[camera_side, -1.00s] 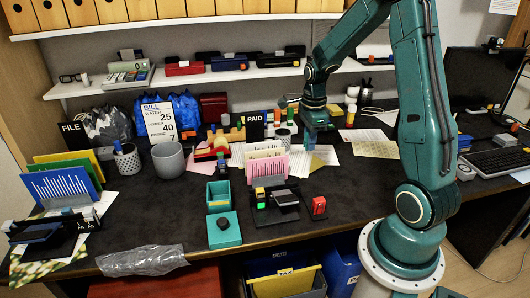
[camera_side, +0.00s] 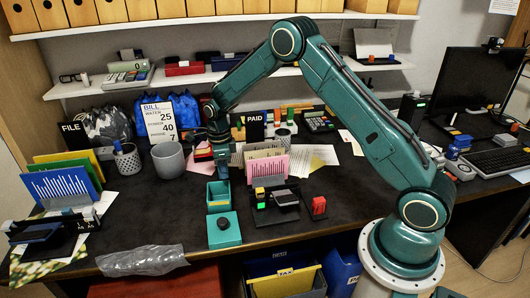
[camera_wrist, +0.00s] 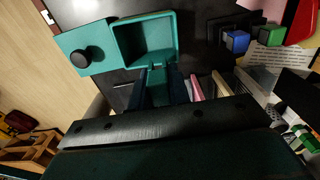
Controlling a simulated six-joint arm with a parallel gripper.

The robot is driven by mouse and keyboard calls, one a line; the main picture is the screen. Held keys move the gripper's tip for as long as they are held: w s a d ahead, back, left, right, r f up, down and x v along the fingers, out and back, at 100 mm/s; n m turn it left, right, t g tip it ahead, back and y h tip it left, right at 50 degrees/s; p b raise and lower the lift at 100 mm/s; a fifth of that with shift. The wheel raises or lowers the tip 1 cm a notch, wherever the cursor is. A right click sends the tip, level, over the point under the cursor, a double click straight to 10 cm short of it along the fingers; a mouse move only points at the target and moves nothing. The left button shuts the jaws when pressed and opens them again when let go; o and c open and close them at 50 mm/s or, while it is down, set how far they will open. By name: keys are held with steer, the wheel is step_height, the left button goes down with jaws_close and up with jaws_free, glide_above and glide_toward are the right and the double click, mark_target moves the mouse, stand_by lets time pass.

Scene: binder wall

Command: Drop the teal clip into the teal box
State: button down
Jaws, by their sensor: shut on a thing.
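The teal box (camera_side: 218,208) stands uncovered on the dark desk. Its open inside shows in the wrist view (camera_wrist: 146,38). A teal square piece with a dark round knob (camera_side: 224,232) lies in front of it and also shows in the wrist view (camera_wrist: 72,45). My gripper (camera_side: 222,176) is low at the box's back side, near its rim. In the wrist view my gripper (camera_wrist: 161,78) is shut on the teal clip (camera_wrist: 159,88), which sits between the dark fingers beside the box edge. In the side view I cannot make out the clip.
A file holder with pink papers (camera_side: 266,168) stands right of the box, with a black stand (camera_side: 274,205) and a red block (camera_side: 319,206) in front. A grey cup (camera_side: 168,160) is to the left.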

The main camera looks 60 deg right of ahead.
mark_target(221, 184)
steer(key=shift+w+a+f, duration=0.2)
steer(key=shift+w+a, duration=0.05)
steer(key=shift+a, duration=0.2)
steer(key=shift+f, duration=0.1)
steer(key=shift+f, duration=2.9)
steer(key=c, duration=1.2)
jaws_free()
steer(key=shift+c, duration=0.2)
steer(key=shift+r, duration=0.15)
